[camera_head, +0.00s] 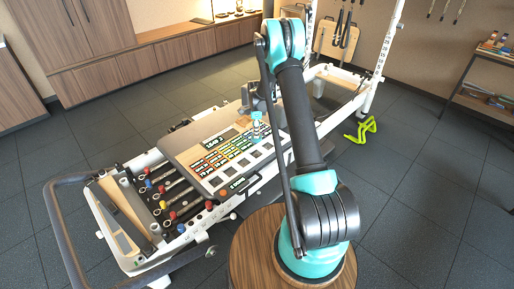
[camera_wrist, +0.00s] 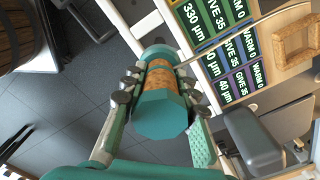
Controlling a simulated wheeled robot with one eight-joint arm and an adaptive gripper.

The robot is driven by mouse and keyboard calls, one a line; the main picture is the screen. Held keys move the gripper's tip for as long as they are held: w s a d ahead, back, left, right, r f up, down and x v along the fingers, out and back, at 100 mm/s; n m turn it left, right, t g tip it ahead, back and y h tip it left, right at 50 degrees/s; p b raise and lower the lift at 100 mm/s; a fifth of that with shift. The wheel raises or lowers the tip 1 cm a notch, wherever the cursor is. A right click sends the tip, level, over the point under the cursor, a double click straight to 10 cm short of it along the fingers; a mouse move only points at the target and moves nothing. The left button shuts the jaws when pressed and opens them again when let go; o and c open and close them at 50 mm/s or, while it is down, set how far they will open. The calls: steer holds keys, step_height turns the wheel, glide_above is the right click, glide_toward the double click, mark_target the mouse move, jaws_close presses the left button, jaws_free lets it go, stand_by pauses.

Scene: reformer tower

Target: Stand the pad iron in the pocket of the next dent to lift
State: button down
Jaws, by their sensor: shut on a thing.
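My gripper (camera_wrist: 163,90) is shut on a teal, eight-sided piece with an orange-brown band, which I take to be the pad iron (camera_wrist: 162,115). One finger lies on each side of it, and its flat teal end faces the wrist camera. Which dent a pocket belongs to is too small to read.
Labels (camera_wrist: 215,25) reading GIVE and WARM show in the wrist view, beside a wooden square frame (camera_wrist: 298,40) and a grey block (camera_wrist: 252,140). The reformer's springs (camera_head: 170,190) lie at the left. A yellow-green step hurdle (camera_head: 360,130) stands on the floor at right.

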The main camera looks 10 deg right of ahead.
step_height(320, 180, down, 11)
steer(key=shift+r, duration=0.15)
stand_by(0.4)
steer(key=shift+f, duration=0.5)
steer(key=c, duration=1.2)
jaws_free()
